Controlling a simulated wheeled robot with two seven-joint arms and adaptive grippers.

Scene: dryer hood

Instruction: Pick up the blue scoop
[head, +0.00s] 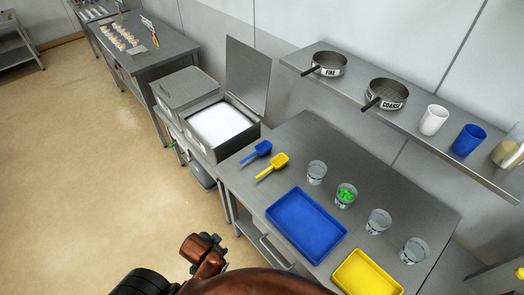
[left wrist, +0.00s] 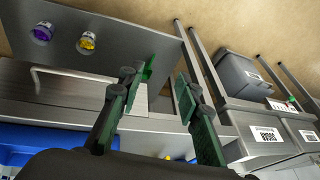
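The blue scoop (head: 257,152) lies on the steel bench near its left edge, close to the white-filled bin. The yellow scoop (head: 273,165) lies just beside it. My left gripper (left wrist: 158,82) shows in the left wrist view with its two dark green fingers spread apart and nothing between them. In the head view only brown and black parts of my arm show at the bottom edge, well short of the scoops. I cannot make out the blue scoop in the left wrist view. My right gripper is in neither view.
The steel bench (head: 245,188) also holds a blue tray (head: 306,224), a yellow tray (head: 367,274) and several clear cups, one with green contents (head: 346,195). A wall shelf (head: 452,137) with sieves and cups overhangs the back. An open bin (head: 221,126) stands left of the scoops.

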